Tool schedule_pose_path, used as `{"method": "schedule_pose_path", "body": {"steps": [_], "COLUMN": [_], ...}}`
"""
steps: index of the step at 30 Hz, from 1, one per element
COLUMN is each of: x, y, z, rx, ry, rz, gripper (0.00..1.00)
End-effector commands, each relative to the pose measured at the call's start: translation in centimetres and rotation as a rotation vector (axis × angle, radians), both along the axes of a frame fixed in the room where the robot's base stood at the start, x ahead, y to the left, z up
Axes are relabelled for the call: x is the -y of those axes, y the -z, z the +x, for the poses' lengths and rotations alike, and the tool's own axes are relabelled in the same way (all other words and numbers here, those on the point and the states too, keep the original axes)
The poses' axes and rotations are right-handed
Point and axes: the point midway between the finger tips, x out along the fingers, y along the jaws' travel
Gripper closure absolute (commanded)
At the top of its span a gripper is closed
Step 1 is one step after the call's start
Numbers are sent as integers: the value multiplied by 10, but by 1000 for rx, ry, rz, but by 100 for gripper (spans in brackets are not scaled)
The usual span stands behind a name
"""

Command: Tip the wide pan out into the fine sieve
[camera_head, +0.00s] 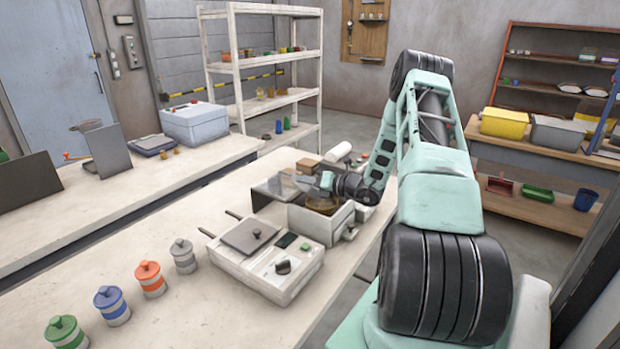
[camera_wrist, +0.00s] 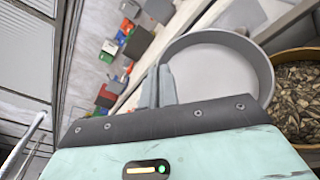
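The wide pan (camera_wrist: 222,72) is a round grey dish with a low wall. In the wrist view its inside looks bare and grey. My gripper (camera_wrist: 166,86) has its fingers together at the pan's near left wall and appears shut on it. The fine sieve appears to be the round tan-rimmed vessel (camera_wrist: 291,54) to the right of the pan, with dark brown flaky pieces inside. In the head view my gripper (camera_head: 325,180) is over the pale box on the bench, and a tan round vessel (camera_head: 321,204) shows below it. The pan's tilt is hard to judge.
A white machine (camera_head: 265,258) with a flat lid and dial stands in front of the box. Several lidded jars (camera_head: 109,305) line the bench (camera_head: 160,240) at left. A dark panel (camera_head: 272,190) stands left of the box. A white shelf rack (camera_head: 233,70) is behind.

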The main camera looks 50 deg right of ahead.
Motion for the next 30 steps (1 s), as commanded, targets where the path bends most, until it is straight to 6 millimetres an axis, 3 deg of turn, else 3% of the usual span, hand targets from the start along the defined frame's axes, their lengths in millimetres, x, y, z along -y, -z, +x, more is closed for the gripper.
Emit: {"method": "schedule_pose_path", "body": {"steps": [6,12,19,30], "x": [-40,-67,-79,-80], "y": [26,47,52,51], "z": [16,26,31,32], "rx": [-114,-187,-224,-232], "ry": [-8,-4,-3,-1], "rz": [-287,-485,-577,-592], "gripper": [100,100,100,100]}}
